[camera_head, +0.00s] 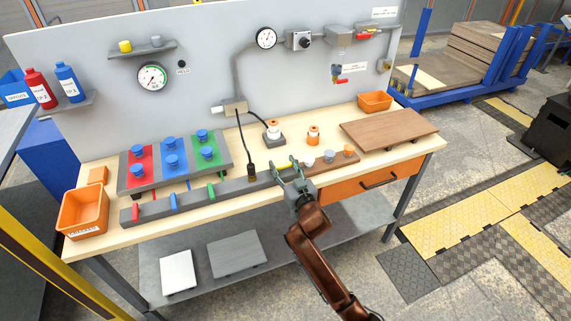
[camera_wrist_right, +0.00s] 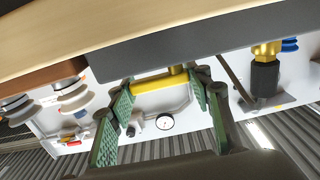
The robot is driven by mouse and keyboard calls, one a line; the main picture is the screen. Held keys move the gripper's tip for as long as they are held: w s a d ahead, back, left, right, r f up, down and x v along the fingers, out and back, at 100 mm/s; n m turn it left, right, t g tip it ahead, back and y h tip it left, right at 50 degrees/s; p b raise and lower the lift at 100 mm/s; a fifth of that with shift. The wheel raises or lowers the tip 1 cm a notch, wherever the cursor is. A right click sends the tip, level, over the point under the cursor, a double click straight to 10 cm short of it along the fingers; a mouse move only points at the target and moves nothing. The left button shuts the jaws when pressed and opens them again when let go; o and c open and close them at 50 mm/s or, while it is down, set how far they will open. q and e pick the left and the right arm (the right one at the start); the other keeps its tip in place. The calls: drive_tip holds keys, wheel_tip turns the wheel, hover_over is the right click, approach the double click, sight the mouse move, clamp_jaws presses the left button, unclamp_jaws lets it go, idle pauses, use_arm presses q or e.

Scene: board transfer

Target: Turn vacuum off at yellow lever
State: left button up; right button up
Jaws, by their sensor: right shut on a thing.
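The yellow lever (camera_head: 284,166) sits at the right part of the long grey manifold bar (camera_head: 225,189) along the bench's front edge. My right gripper (camera_head: 288,172) reaches it from the front and is shut on it. In the right wrist view the yellow lever (camera_wrist_right: 160,82) lies between the green finger pads of my right gripper (camera_wrist_right: 163,95), under the dark bar. Red (camera_head: 135,211), blue (camera_head: 173,201) and green (camera_head: 211,192) levers stand on the same bar, to the left. My left gripper is not in view.
Red, blue and green pads with blue suction cups (camera_head: 172,160) stand behind the bar. A brown board (camera_head: 390,129) lies at the right of the bench. An orange bin (camera_head: 85,212) stands at the left end. A black cable (camera_head: 246,145) runs down to the bar beside the gripper.

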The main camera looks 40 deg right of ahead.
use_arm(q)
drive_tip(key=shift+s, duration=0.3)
use_arm(e)
drive_tip(key=o, duration=1.2)
drive_tip(key=shift+c, duration=0.2)
drive_tip(key=v, duration=1.2)
